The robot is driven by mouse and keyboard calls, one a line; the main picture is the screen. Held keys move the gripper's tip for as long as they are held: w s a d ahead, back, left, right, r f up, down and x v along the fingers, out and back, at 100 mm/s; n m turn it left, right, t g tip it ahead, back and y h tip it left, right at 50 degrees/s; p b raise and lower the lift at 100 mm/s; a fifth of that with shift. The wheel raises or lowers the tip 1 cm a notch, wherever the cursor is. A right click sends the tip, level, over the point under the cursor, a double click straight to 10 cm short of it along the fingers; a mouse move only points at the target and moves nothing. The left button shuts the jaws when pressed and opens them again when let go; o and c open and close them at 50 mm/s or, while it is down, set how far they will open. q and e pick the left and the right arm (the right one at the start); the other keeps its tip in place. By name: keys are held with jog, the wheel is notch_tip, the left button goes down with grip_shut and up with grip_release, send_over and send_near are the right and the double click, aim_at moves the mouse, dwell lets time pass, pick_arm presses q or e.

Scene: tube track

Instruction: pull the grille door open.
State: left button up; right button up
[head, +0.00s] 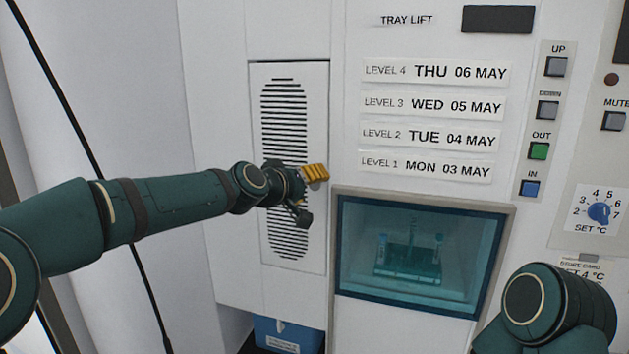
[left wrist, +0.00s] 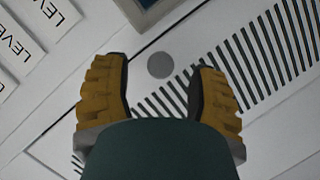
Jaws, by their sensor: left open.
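The grille door (head: 257,90) is a tall white panel with dark slots, set in the white machine front to the left of the labels. It looks shut in the head view. My left gripper (head: 311,193) is in front of its right half and hides part of the slots. In the left wrist view, the left gripper (left wrist: 160,72) is open, its two yellow-backed fingers apart. A round grey knob (left wrist: 160,65) shows between the fingertips, beside the slots. I cannot tell whether either finger touches it. The knob is hidden in the head view. My right gripper is out of view.
A tinted window (head: 415,285) with a tray behind it lies right of the door. Level labels (head: 433,75) and several buttons, including a green one (head: 539,151), are further right. A blue box (head: 287,336) sits below. My right arm fills the lower right corner.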

pick_arm(q)
jog(key=shift+x, duration=1.3)
grip_shut()
